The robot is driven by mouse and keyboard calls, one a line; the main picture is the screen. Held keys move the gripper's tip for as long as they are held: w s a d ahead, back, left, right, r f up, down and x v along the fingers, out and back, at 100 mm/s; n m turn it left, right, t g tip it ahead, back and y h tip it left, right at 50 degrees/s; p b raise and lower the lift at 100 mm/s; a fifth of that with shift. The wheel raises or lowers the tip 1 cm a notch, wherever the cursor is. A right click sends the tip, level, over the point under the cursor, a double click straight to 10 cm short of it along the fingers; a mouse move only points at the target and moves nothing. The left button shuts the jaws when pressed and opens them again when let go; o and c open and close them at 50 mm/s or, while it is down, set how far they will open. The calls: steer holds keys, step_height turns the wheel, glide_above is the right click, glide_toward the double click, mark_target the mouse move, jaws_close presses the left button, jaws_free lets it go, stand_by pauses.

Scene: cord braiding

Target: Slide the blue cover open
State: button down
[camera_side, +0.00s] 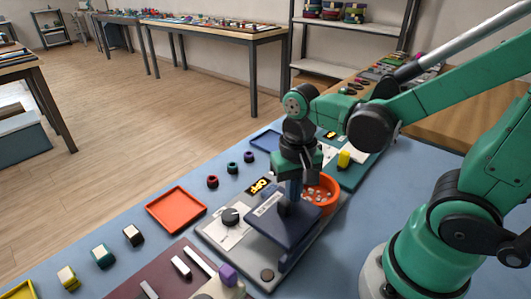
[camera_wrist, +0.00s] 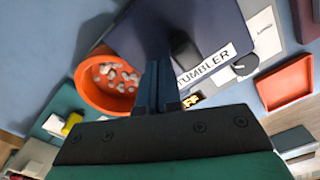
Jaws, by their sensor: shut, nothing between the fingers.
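The blue cover (camera_side: 297,232) is a dark navy lid on a grey base unit, with a white label along one edge. In the wrist view the cover (camera_wrist: 208,22) fills the top middle, and its label reads TUMBLER. A dark raised handle (camera_wrist: 184,48) stands on it. My gripper (camera_side: 291,203) points down at the cover, with its fingers shut and empty. In the wrist view my gripper (camera_wrist: 157,80) is just left of the handle; I cannot tell whether they touch. What lies under the cover is hidden.
An orange bowl (camera_side: 328,190) with small pale pieces stands close behind the cover, beside my gripper. The grey base (camera_side: 222,240) carries a black knob (camera_side: 231,216). An orange-red tray (camera_side: 176,208) lies to the left. Several small blocks line the blue table's edge.

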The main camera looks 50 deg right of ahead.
steer(key=shift+d, duration=0.4)
step_height(320, 180, up, 11)
stand_by(0.4)
steer(key=shift+f, duration=0.1)
